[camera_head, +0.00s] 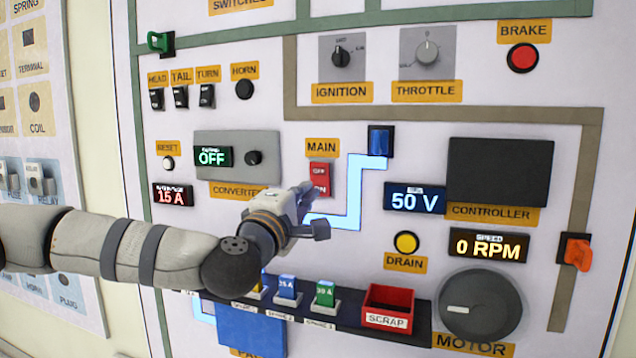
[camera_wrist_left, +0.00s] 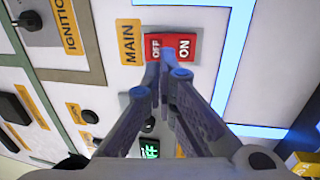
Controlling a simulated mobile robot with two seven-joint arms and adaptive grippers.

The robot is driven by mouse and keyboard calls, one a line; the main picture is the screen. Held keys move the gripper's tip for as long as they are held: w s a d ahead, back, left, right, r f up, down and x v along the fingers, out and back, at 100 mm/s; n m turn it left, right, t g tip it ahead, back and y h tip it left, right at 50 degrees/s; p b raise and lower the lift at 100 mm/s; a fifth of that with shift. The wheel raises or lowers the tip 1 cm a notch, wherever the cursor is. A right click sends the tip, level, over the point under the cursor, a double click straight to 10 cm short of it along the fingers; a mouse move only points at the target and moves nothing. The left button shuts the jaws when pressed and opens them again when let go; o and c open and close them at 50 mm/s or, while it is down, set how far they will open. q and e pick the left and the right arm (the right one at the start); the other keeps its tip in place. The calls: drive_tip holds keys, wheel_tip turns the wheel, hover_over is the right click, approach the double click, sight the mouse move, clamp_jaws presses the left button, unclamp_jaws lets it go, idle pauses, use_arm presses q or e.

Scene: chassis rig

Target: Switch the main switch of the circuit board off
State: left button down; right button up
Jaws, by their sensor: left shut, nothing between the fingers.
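The main switch (camera_head: 319,172) is a red rocker marked OFF at the top and ON at the bottom, under the yellow MAIN label (camera_head: 322,147). My left gripper (camera_head: 305,190) is shut and empty, with its tips at the lower left part of the switch in the head view. In the left wrist view the shut fingertips (camera_wrist_left: 166,64) overlap the edge of the switch (camera_wrist_left: 185,46), near the border between OFF and ON. I cannot tell whether they touch it. The right gripper is not in view.
A bright blue line (camera_head: 355,190) runs beside the switch to a blue part (camera_head: 380,141). The voltage display (camera_head: 414,198) reads 50 V and the motor display (camera_head: 489,246) 0 RPM. The converter panel (camera_head: 263,147) is at left; a red scrap bin (camera_head: 389,305) is below.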

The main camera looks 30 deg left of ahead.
sight(321, 173)
use_arm(q)
drive_tip(key=x, duration=0.7)
drive_tip(key=shift+d+b, duration=0.1)
drive_tip(key=shift+b, duration=0.2)
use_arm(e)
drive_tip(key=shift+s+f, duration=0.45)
